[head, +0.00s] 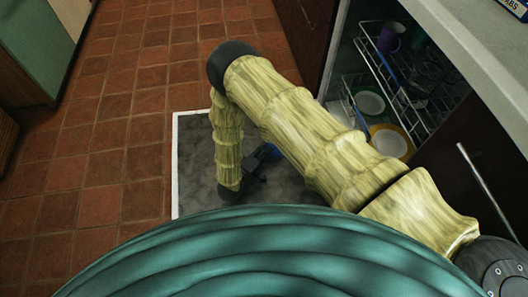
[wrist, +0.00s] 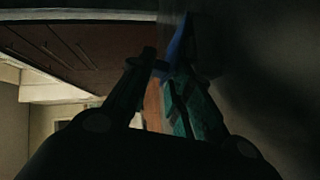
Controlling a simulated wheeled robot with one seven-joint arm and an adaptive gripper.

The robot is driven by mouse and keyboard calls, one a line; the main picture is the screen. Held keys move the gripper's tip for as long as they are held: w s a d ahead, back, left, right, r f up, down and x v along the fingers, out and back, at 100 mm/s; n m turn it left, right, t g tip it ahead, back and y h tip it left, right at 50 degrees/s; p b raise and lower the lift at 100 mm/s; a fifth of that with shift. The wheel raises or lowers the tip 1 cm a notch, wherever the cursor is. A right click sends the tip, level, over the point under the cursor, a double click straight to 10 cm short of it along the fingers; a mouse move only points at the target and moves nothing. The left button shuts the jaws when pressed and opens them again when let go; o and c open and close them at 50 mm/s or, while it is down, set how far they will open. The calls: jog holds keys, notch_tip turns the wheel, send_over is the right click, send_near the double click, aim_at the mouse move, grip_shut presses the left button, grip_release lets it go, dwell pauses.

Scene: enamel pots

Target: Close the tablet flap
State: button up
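In the head view my gripper (head: 256,164) is small and dark, low over a grey speckled panel (head: 190,190) with a white edge. A blue part (head: 271,155), possibly the tablet flap, shows right beside it; contact cannot be told. In the wrist view my gripper (wrist: 161,66) shows two dark fingers that lean towards each other. A blue strip (wrist: 180,38) rises behind the right finger along a dark surface. Its lower part is hidden by the finger.
An open dishwasher with wire racks (head: 414,117) stands at the right, holding a purple cup (head: 389,38), a white-green bowl (head: 369,103) and a yellow-rimmed plate (head: 390,142). A countertop (head: 465,50) overhangs it. The tiled floor (head: 100,150) at the left is clear.

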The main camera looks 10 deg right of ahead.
jog(key=shift+o, duration=1)
jog(key=shift+s+a, duration=0.1)
jog(key=shift+a, duration=0.05)
jog(key=shift+v, duration=3.85)
jog(key=shift+r, duration=0.15)
